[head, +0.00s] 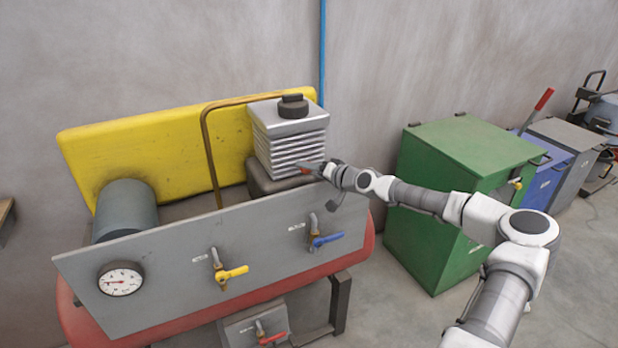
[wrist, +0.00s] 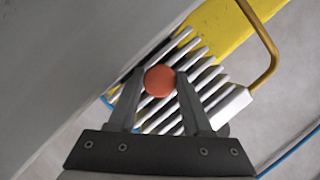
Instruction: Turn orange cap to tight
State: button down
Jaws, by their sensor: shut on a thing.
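The orange cap (wrist: 159,80) shows in the wrist view as a round disc between the two fingertips of my gripper (wrist: 160,86). Both fingers touch its sides, so my gripper is shut on it. In the head view the cap (head: 305,170) is a small orange-red spot at the end of my arm, partly hidden by my gripper (head: 318,168). It sits low in front of the finned silver block (head: 290,145), behind the top edge of the grey panel. I cannot tell how far the cap is turned.
The grey panel (head: 180,245) with a gauge (head: 121,279), a yellow-handled valve (head: 232,273) and a blue-handled valve (head: 325,240) stands close in front. A bent brown pipe (head: 209,150) rises left of the block. A green cabinet (head: 430,220) stands right, under my arm.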

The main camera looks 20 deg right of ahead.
jog(key=shift+f+m+b, duration=0.15)
jog(key=shift+m+b, duration=0.25)
jog(key=shift+b, duration=0.25)
jog(key=shift+c, duration=1.7)
grip_release()
